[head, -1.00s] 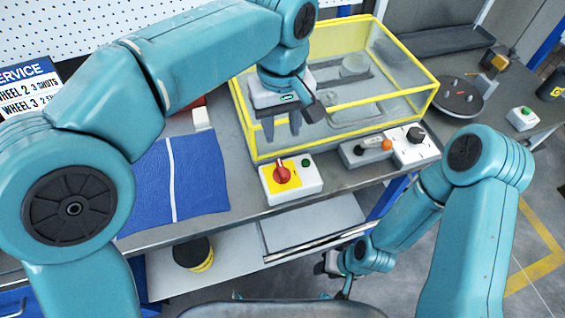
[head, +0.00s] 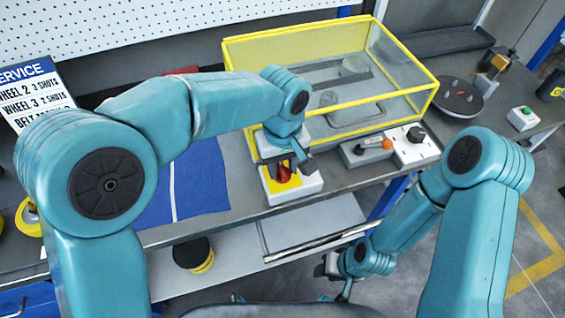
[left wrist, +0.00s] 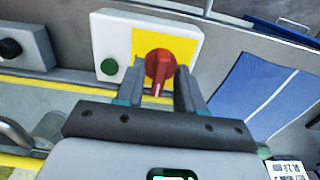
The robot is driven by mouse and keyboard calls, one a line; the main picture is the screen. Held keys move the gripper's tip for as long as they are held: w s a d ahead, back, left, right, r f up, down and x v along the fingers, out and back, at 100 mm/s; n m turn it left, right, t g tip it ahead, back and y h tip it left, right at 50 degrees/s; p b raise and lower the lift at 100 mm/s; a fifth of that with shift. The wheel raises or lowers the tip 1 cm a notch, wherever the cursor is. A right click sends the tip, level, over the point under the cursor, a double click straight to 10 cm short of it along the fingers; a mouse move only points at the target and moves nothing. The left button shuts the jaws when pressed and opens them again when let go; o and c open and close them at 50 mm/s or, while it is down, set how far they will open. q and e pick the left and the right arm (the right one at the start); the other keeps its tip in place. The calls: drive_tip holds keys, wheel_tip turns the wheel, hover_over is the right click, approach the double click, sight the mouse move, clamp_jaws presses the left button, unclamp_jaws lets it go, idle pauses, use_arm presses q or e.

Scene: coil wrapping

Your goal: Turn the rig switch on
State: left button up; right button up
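The rig switch is a red rotary knob (head: 284,173) on a yellow plate, on a white box (head: 305,187) at the bench's front edge. In the left wrist view, the red knob (left wrist: 160,67) shows its pointer ridge toward my gripper, beside a green button (left wrist: 109,67). My left gripper (head: 285,167) is over the box in the head view and hides part of it. In the left wrist view, my left gripper (left wrist: 160,88) is open, with a finger on either side of the knob. Contact cannot be told. My right gripper (head: 330,266) hangs low before the bench; its fingers are unclear.
A yellow-framed clear guard (head: 330,88) stands behind the box. A grey control box with an orange knob (head: 387,143) and a white box with a black knob (head: 416,134) sit to the right. A blue mat (head: 203,185) lies left.

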use_arm(q)
drive_tip(key=shift+a, duration=0.1)
clamp_jaws()
